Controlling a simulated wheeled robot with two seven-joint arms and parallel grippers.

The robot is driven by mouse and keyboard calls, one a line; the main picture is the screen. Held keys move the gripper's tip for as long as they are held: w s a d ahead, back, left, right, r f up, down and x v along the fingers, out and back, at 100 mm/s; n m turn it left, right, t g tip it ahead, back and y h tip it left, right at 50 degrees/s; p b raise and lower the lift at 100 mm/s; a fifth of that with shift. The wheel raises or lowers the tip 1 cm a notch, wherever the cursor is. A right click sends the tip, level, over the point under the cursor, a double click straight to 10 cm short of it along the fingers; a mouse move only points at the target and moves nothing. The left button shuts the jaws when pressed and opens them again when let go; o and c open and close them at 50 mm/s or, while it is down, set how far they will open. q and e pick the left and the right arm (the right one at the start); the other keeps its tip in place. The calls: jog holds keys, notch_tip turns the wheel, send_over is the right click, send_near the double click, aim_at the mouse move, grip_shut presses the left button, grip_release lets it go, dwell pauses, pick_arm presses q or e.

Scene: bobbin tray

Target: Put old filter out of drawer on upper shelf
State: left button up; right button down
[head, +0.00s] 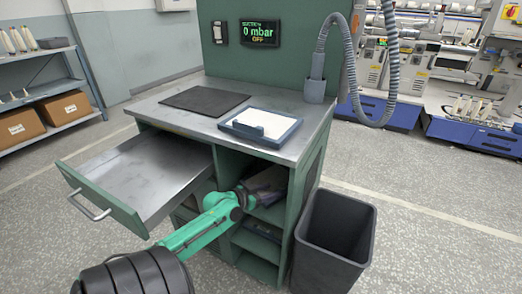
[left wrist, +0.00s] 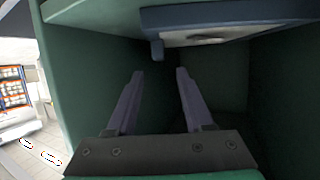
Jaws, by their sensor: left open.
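The drawer (head: 165,173) of the green workstation is pulled out, and its visible floor is bare. My left gripper (head: 272,178) reaches into the upper shelf (head: 300,177), the open compartment under the right part of the worktop. In the left wrist view my left gripper (left wrist: 158,72) is open, its two fingers apart with nothing between them. A dark blue-framed piece with a grey face (left wrist: 235,32), which looks like the old filter, shows along the top of that view, apart from the fingers. In the head view I cannot make it out inside the compartment. My right gripper is not in view.
A blue-framed white filter (head: 261,124) and a dark mat (head: 204,100) lie on the worktop (head: 170,112). A hose hangs into a holder (head: 314,90) at the right corner. A dark bin (head: 335,235) stands right of the workstation. Lower shelves (head: 258,267) lie under the gripper.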

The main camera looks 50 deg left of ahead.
pick_arm(q)
jog(key=v, duration=0.4)
jog(key=shift+s+r, duration=0.15)
jog(key=shift+s, duration=0.2)
